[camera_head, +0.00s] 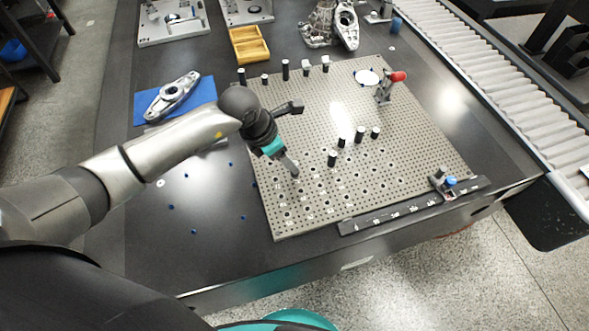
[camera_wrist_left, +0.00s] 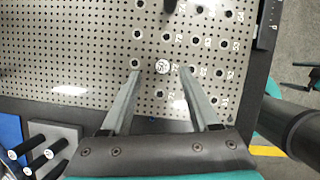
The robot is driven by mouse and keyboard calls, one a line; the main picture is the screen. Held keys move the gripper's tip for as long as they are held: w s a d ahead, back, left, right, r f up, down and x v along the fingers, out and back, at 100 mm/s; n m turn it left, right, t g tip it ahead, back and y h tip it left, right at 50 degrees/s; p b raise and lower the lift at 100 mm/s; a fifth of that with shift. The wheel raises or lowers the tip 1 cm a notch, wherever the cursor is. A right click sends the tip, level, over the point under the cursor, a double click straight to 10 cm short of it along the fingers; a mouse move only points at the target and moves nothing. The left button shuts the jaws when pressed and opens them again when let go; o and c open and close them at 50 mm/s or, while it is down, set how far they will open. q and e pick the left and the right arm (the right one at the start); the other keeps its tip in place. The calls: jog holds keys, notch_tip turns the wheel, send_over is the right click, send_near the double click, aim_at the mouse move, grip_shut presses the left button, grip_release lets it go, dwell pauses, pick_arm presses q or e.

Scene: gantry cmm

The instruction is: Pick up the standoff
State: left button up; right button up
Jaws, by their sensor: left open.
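Several dark, pale-topped cylindrical standoffs stand upright on the perforated plate, one of them (camera_head: 332,157) near the plate's middle. The pictures do not mark which one is meant. My left gripper (camera_head: 294,174) points down over the plate's near left part, left of that standoff. In the left wrist view its two fingers (camera_wrist_left: 160,71) are apart. A pale round thing with dark markings (camera_wrist_left: 162,66) shows between the fingertips; it may be a standoff's top seen end-on, but I cannot tell its height. It touches neither finger. My right gripper is out of view.
The perforated plate (camera_head: 300,222) has labelled holes at its near side. A red-knobbed clamp (camera_head: 385,90) stands at its right edge. A black labelled strip (camera_head: 390,216) lies in front. More dark cylinders (camera_wrist_left: 37,140) stand on a grey pad beside the blue mat (camera_head: 143,101).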

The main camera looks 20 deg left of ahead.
pick_arm(q)
jog(key=b+x, duration=0.1)
jog(key=x, duration=0.4)
jog(key=shift+s+d+f, duration=0.1)
jog(key=shift+d+f, duration=0.05)
grip_shut()
dwell(0.4)
